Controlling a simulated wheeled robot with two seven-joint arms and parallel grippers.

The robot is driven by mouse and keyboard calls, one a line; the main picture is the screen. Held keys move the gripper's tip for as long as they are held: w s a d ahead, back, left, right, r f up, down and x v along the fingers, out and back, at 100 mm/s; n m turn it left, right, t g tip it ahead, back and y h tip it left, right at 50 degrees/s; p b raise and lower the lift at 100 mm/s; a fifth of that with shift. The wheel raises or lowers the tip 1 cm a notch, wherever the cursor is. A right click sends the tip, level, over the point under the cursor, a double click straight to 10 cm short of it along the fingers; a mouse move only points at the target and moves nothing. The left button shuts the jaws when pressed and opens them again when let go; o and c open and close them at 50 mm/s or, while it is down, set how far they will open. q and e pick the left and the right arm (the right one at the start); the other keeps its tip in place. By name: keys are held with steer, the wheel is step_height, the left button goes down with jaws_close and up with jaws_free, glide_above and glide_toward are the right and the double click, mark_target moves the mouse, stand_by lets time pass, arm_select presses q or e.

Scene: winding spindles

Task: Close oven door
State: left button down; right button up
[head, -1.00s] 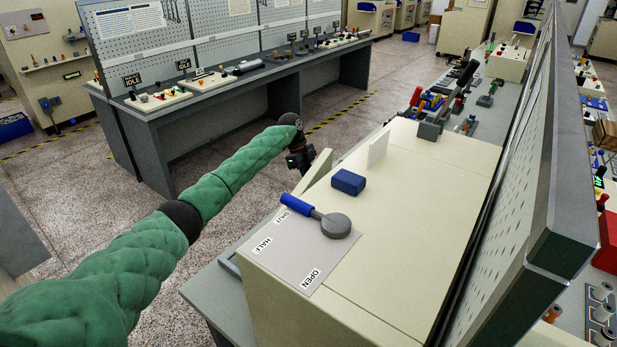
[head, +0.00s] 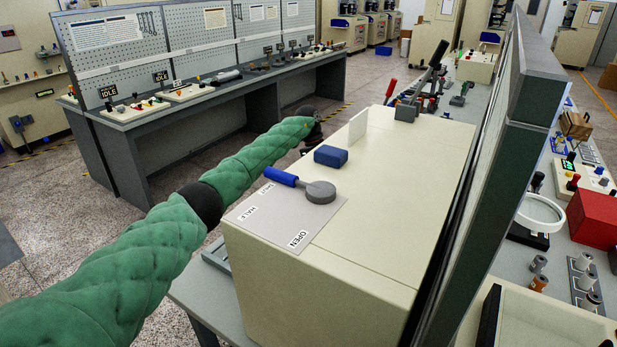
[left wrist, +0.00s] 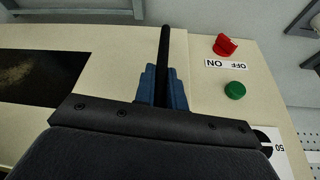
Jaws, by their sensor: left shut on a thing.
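The oven is the cream box (head: 400,190) in the middle of the head view. The wrist view shows its cream front (left wrist: 110,45) with a dark window (left wrist: 45,77) at the left. A black bar handle (left wrist: 165,45) stands between the blue fingers of my left gripper (left wrist: 163,85), which is shut on it. In the head view my left arm reaches along the oven's left side; its fingers are hidden there. I cannot tell how far the door stands from the oven body. My right gripper is not in view.
On the oven top are a blue-handled lever (head: 300,187) beside SHUT, HALF and OPEN labels, a blue block (head: 330,156) and an upright white plate (head: 357,127). A red knob (left wrist: 225,45) and green button (left wrist: 235,90) are right of the handle. Open floor lies left of the oven.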

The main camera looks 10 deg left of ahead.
arm_select(q)
steer(key=shift+s+d+f, duration=0.1)
steer(key=shift+d, duration=0.1)
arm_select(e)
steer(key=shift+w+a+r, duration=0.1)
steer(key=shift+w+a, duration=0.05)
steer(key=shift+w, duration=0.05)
arm_select(q)
steer(key=shift+d, duration=0.1)
steer(key=c, duration=1.5)
jaws_free()
steer(key=shift+d, duration=0.25)
steer(key=shift+o, duration=0.2)
steer(key=shift+d, duration=0.1)
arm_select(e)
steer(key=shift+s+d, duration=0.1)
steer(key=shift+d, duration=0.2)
